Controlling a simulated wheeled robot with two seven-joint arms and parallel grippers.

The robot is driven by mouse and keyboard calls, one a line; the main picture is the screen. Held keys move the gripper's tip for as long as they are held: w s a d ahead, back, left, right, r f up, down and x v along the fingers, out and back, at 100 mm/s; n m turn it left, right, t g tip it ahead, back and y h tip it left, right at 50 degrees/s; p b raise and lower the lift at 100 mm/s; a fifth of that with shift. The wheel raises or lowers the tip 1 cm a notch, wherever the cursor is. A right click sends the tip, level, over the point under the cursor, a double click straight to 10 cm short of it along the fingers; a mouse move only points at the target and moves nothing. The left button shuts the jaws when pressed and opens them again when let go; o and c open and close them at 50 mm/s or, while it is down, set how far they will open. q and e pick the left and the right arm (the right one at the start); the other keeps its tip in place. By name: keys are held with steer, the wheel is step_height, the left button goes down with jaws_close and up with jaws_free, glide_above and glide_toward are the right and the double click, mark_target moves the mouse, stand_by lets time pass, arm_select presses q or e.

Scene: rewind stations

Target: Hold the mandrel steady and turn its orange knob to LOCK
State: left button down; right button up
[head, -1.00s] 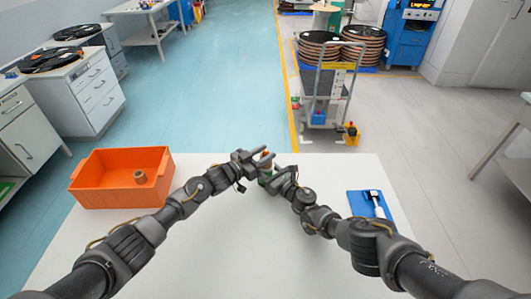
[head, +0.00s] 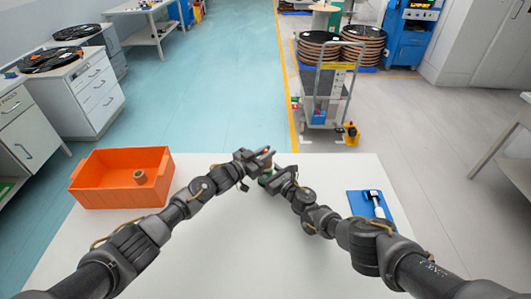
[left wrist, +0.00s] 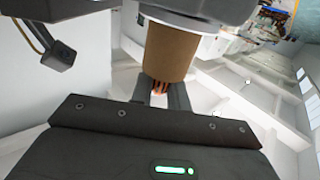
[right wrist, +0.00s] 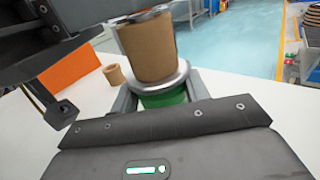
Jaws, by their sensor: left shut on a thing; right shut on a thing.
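The mandrel stands on the white table between my two grippers, carrying a brown cardboard core (right wrist: 148,48) above a metal flange (right wrist: 165,80) and a green lower part (right wrist: 163,99). My right gripper (right wrist: 160,98) is shut on the green part below the flange. My left gripper (head: 265,155) is at the top, shut on the orange knob (left wrist: 159,87), which shows between its fingers in the left wrist view. The fingers cover most of the knob, and I cannot read any LOCK mark or the knob's setting.
An orange bin (head: 115,190) with a loose cardboard core (head: 140,177) inside stands at the table's left. A blue mat (head: 362,204) with a white-and-black tool (head: 376,200) lies at the right. The table's front middle is clear.

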arm_select(q)
steer(key=shift+d, duration=0.1)
steer(key=n+t+y, duration=0.2)
steer(key=y, duration=0.1)
steer(key=n+t+y, duration=0.2)
steer(key=n+y, duration=0.1)
steer(key=shift+s+t+y, duration=0.1)
steer(key=shift+t+y, duration=0.3)
steer(key=shift+a+n+t+y, duration=0.2)
steer(key=shift+n+t+y, duration=0.3)
steer(key=shift+n+y, duration=0.95)
steer(key=shift+a+y, duration=0.1)
steer(key=shift+y, duration=0.25)
steer(key=c, duration=1.4)
jaws_free()
steer(key=s, duration=0.4)
steer(key=s+a, duration=0.1)
steer(key=s, duration=0.3)
steer(key=s+a, duration=0.1)
steer(key=s, duration=0.2)
steer(key=shift+s, duration=0.4)
